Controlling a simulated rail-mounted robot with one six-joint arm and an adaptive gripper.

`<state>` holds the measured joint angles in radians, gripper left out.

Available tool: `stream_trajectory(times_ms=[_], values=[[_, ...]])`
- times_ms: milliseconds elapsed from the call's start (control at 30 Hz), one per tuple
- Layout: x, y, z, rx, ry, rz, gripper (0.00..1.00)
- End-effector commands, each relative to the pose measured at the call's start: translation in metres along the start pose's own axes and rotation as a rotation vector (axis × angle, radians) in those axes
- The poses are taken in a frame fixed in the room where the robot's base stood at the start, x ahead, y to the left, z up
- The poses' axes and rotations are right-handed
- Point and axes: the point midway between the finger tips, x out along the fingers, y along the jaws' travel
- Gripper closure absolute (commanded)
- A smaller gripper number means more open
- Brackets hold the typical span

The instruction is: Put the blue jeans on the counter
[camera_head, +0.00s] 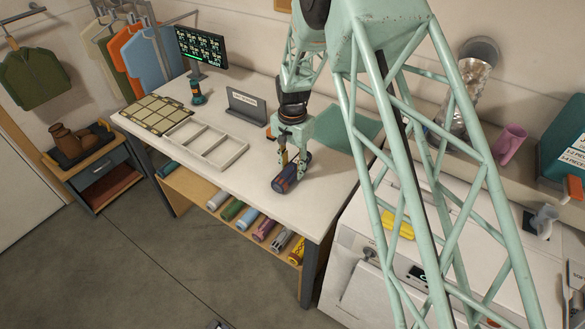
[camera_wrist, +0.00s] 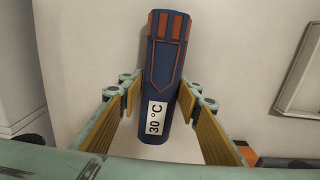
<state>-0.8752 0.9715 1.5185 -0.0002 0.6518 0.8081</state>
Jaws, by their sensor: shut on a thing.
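The blue jeans (camera_head: 285,181) are a dark blue roll with orange stitching, low over the right part of the white counter (camera_head: 235,168) in the head view. I cannot tell whether they touch the counter. In the wrist view the jeans (camera_wrist: 166,62) lie lengthwise between the fingers, with a white "30 °C" label facing the camera. My gripper (camera_head: 292,165) points down and is shut on the roll. In the wrist view my gripper (camera_wrist: 158,98) has its yellow-padded fingers on both sides of the lower part of the roll.
A white divided frame (camera_head: 207,145), a gridded board (camera_head: 157,114), a small sign (camera_head: 247,106) and a monitor (camera_head: 203,48) stand on the counter's left and back. Several rolled garments lie on the wooden shelf (camera_head: 190,190) below. The counter's front right is clear. A white machine (camera_head: 345,255) stands right.

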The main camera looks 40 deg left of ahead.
Motion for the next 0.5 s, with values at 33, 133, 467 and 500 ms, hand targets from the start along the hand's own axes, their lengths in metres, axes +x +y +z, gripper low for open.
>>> stream_trajectory(times_ms=[33,133,467,500], values=[[-0.0008,-0.0004,-0.0003,0.0,0.001,-0.001,0.84],[-0.0009,-0.0003,-0.0003,0.0,0.001,-0.001,0.84],[0.0026,-0.0001,0.0,0.0,0.0,0.0,0.64],[0.0024,-0.0001,-0.0001,0.0,0.0,0.0,0.61]])
